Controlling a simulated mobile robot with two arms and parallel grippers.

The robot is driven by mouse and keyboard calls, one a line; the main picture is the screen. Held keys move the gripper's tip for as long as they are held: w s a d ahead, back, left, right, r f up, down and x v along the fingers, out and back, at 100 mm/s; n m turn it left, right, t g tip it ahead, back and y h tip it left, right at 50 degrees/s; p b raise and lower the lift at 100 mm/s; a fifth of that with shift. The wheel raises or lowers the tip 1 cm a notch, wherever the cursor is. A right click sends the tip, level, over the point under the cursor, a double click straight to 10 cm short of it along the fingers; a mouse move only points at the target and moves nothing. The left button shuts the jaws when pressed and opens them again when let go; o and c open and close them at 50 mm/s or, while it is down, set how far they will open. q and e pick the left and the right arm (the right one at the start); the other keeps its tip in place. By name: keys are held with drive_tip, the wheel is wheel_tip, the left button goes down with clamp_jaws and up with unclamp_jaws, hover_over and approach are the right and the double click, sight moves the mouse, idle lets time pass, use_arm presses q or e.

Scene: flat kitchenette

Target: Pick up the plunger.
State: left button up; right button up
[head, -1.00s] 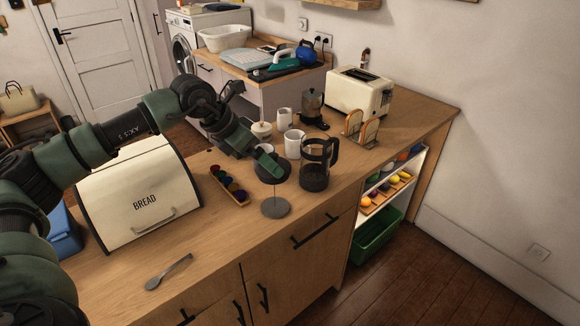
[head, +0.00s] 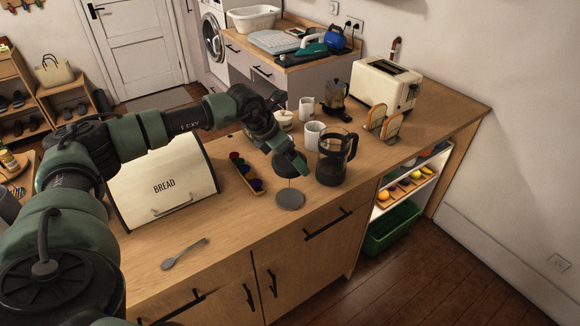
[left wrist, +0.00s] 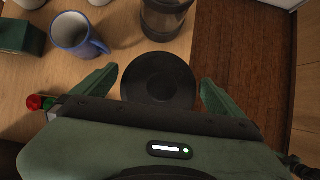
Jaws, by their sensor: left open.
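The plunger (head: 290,199) stands upright on the counter near its front edge, with a grey disc at the bottom, a thin rod and a dark round lid on top. In the left wrist view its black lid (left wrist: 158,78) lies between the two green fingers, with a gap on each side. My left gripper (head: 294,161) is open at the height of the lid and partly covers it in the head view. The glass coffee jug (head: 334,160) with a dark handle stands just right of the plunger. My right gripper is not in view.
A toaster (head: 385,85) and toast rack (head: 384,122) are further right. A capsule tray (head: 252,183) and bread bin (head: 165,185) are left. A spoon (head: 184,254) lies on clear counter in front.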

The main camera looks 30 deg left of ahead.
use_arm(q)
drive_tip(key=shift+s, duration=0.15)
drive_tip(key=shift+a, duration=0.1)
drive_tip(key=c, duration=1.3)
drive_tip(key=shift+o, duration=0.2)
drive_tip(key=shift+r, duration=0.1)
